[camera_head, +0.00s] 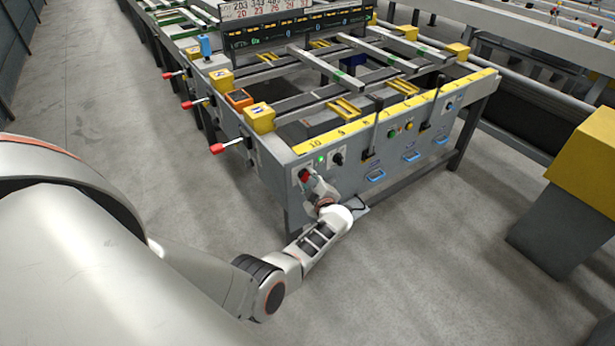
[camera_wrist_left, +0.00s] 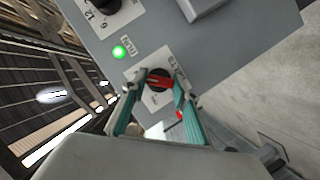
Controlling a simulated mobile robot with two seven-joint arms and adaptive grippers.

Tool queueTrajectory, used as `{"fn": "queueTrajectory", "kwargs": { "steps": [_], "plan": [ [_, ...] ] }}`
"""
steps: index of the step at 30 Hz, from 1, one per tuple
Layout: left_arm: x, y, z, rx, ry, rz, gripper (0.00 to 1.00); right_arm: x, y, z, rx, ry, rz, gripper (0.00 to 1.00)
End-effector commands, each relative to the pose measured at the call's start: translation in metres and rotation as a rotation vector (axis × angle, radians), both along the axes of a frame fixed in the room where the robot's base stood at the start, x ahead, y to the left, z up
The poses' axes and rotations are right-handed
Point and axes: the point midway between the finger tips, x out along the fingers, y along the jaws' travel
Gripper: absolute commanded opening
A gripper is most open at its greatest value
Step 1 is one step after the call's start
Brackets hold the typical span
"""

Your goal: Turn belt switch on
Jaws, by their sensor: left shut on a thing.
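The belt switch (camera_wrist_left: 160,82) is a red-handled rotary knob on a white plate, on the grey front panel of the runout table. In the head view its red part (camera_head: 304,175) shows at the panel's left end, just beyond my left gripper (camera_head: 313,183). In the left wrist view the teal-padded fingers of my left gripper (camera_wrist_left: 160,92) stand on both sides of the red handle and are shut on it. A green lamp (camera_wrist_left: 119,52) marked RUN is lit beside the switch; it also shows in the head view (camera_head: 321,161). My right gripper is in neither view.
A black dial (camera_head: 338,158) sits right of the green lamp. Blue handles (camera_head: 376,175) and upright black levers line the panel further right. Red-knobbed levers (camera_head: 217,148) stick out on the table's left side. The grey floor in front is clear.

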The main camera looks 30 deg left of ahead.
Motion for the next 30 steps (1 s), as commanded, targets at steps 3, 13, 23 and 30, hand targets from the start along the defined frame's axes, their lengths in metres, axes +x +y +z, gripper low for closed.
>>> {"fn": "queueTrajectory", "kwargs": {
  "steps": [3, 13, 23, 30],
  "plan": [
    [-0.0007, 0.0006, -0.0003, 0.007, 0.022, 0.002, 0.08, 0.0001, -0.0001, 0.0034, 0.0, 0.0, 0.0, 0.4],
    [-0.0012, 0.0014, -0.0015, 0.013, 0.034, 0.004, 0.08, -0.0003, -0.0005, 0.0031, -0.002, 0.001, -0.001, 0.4],
    [-0.0006, 0.0013, -0.0006, 0.014, 0.033, 0.002, 0.46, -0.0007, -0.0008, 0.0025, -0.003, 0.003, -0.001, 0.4],
    [-0.0002, 0.0003, 0.0002, 0.013, 0.031, 0.001, 0.46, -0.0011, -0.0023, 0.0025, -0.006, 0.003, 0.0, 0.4]
  ]
}}
